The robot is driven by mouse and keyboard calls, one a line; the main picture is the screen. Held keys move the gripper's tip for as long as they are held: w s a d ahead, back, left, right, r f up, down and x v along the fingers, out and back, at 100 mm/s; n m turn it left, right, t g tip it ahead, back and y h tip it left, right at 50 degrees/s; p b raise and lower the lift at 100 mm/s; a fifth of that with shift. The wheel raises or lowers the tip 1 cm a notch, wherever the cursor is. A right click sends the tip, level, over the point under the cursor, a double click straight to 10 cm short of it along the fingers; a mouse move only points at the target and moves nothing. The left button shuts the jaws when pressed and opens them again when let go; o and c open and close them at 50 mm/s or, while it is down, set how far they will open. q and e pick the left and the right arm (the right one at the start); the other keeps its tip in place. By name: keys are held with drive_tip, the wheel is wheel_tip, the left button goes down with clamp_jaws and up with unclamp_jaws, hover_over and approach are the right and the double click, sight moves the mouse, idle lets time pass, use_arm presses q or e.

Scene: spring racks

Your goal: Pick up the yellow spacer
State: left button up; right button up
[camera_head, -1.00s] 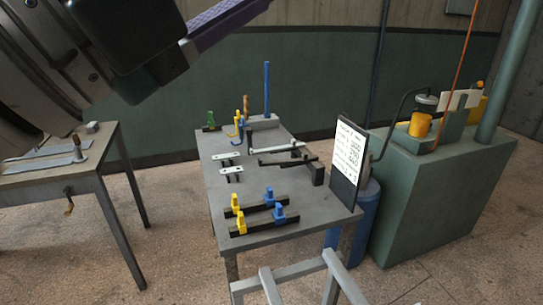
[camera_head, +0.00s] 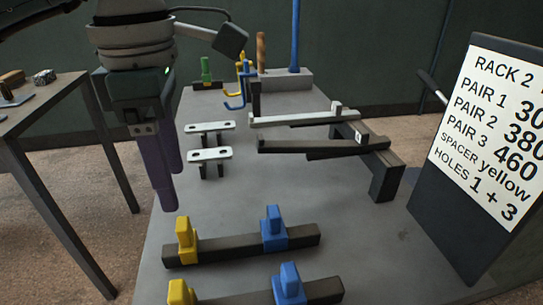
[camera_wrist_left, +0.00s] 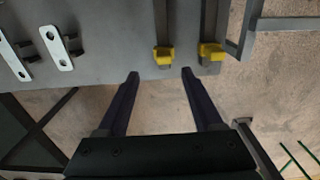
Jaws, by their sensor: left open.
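Two yellow blocks, near (camera_head: 180,291) and far (camera_head: 186,239), sit on the left ends of two dark bars at the front of the grey table. They also show in the wrist view, one at the middle (camera_wrist_left: 163,56) and one to its right (camera_wrist_left: 210,52). A small yellow piece (camera_head: 240,68) stands at the back of the table. I cannot tell which yellow thing is the spacer. My left gripper (camera_head: 170,192) has purple fingers pointing down at the table's left edge. It is open and empty, also in the wrist view (camera_wrist_left: 160,74). My right gripper is out of view.
Blue blocks (camera_head: 273,229) sit on the same bars. Two pale slotted plates (camera_head: 209,156) and two long arms stand behind. A green piece (camera_head: 206,70) and a blue rod (camera_head: 295,40) stand at the back. A sign (camera_head: 490,130) reads spacer yellow, holes 1 + 3.

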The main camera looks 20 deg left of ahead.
sight(182, 223)
use_arm(q)
drive_tip(key=f, duration=0.1)
drive_tip(key=s+f, duration=0.1)
drive_tip(key=shift+d+f, duration=0.15)
drive_tip(key=shift+f, duration=0.25)
wheel_tip(182, 223, down, 6)
drive_tip(key=shift+w+r, duration=0.1)
drive_tip(key=shift+w, duration=0.05)
drive_tip(key=shift+c, duration=0.3)
clamp_jaws()
